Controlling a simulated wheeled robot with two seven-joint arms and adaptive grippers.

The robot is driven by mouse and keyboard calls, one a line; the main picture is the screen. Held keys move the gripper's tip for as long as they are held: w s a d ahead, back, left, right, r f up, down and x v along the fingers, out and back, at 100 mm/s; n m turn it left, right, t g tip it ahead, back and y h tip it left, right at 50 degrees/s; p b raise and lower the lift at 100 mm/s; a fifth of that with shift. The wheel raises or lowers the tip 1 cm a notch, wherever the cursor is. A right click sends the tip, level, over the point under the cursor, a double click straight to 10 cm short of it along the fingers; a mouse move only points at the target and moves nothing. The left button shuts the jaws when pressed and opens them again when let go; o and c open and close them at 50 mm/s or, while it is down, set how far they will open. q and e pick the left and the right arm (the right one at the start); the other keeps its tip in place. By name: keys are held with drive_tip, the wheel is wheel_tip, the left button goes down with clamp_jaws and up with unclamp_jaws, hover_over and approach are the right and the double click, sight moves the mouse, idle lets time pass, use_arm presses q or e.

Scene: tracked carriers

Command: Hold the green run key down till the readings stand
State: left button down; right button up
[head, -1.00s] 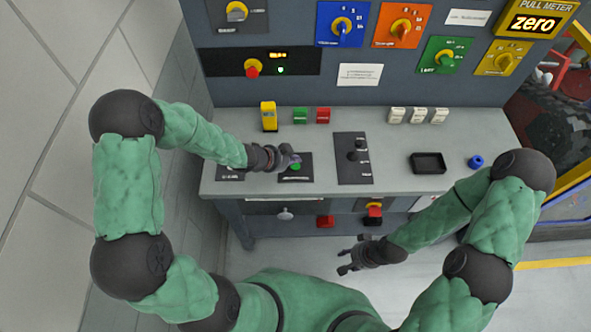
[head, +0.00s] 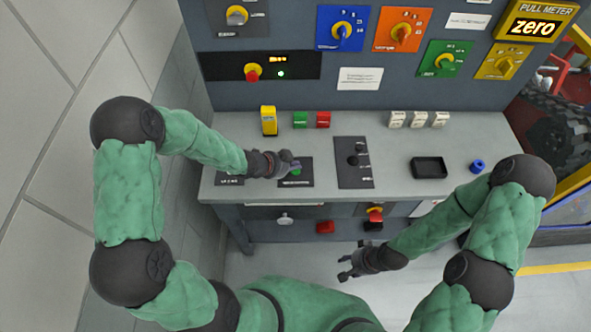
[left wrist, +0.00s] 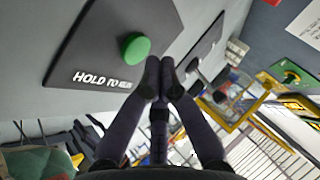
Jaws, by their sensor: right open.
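The round green run key (left wrist: 135,46) sits on a black plate (left wrist: 110,30) lettered "HOLD TO" in the left wrist view; the rest of the lettering is unclear. In the head view the key (head: 296,171) is partly hidden by my left gripper (head: 293,164). The left gripper's fingers (left wrist: 159,72) are closed together with nothing between them, tips right beside the key; I cannot tell whether they touch it. A small amber display (head: 278,59) is too small to read. My right gripper (head: 346,267) is open and empty, in front of the bench.
The grey bench (head: 400,165) carries a yellow block (head: 268,121), a green key (head: 300,119), a red key (head: 323,119), a slider plate (head: 353,161), a black tray (head: 429,167) and a blue ring (head: 477,166). Coloured knob panels stand behind. A red switch (head: 375,213) is on the front.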

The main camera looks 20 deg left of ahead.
sight(294, 172)
use_arm(q)
drive_tip(key=shift+f, duration=0.1)
idle(0.5)
drive_tip(key=shift+f+b, duration=0.35)
drive_tip(key=shift+b, duration=0.05)
drive_tip(key=shift+f+b, duration=0.4)
drive_tip(key=shift+f, duration=0.1)
idle(2.7)
idle(1.5)
drive_tip(key=shift+r+p, duration=0.85)
drive_tip(key=shift+r, duration=0.1)
wheel_tip(294, 172, up, 5)
drive_tip(key=p, duration=0.4)
idle(0.7)
